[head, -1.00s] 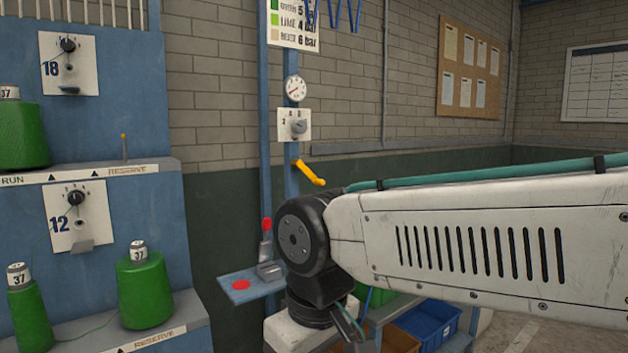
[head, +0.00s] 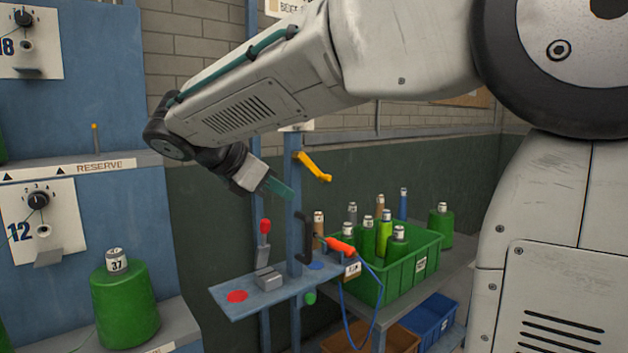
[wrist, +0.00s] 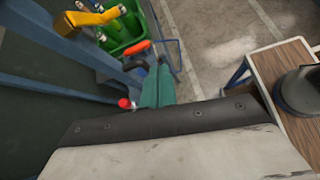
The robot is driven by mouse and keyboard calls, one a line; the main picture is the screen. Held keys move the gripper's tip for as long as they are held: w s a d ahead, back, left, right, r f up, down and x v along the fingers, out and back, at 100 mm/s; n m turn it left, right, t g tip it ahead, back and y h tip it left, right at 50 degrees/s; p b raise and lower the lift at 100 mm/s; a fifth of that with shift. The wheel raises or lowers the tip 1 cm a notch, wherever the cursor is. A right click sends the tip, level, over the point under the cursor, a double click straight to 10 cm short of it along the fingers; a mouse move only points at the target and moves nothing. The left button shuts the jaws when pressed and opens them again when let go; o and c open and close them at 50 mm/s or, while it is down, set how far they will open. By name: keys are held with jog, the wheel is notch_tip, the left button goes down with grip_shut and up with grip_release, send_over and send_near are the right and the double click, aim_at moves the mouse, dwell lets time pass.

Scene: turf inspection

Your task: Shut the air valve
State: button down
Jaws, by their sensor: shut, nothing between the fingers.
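The air valve's yellow handle (head: 314,167) sits on the blue post and slants down to the right. It also shows at the top left of the wrist view (wrist: 92,16). My gripper (head: 283,188) is shut, with teal fingers, just left of and slightly below the handle in the head view, apart from it. My arm hides the gauge and the dial above the valve.
A red-knobbed lever (head: 265,240) stands on a small blue shelf (head: 240,297) below my gripper. An orange-handled tool (head: 341,245) with a blue cord hangs by a green crate (head: 405,274) of bobbins. A blue rack with green bobbins (head: 125,305) is at left.

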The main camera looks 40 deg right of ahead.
aim_at(317, 169)
jog(key=w+a+r+n+h, duration=0.1)
jog(key=w+r+n+h, duration=0.1)
jog(key=w+r, duration=0.15)
jog(key=w+r+x, duration=0.1)
jog(key=x, duration=1.1)
jog(key=shift+d, duration=0.75)
jog(key=shift+w+d+r, duration=0.1)
jog(key=shift+r, duration=0.05)
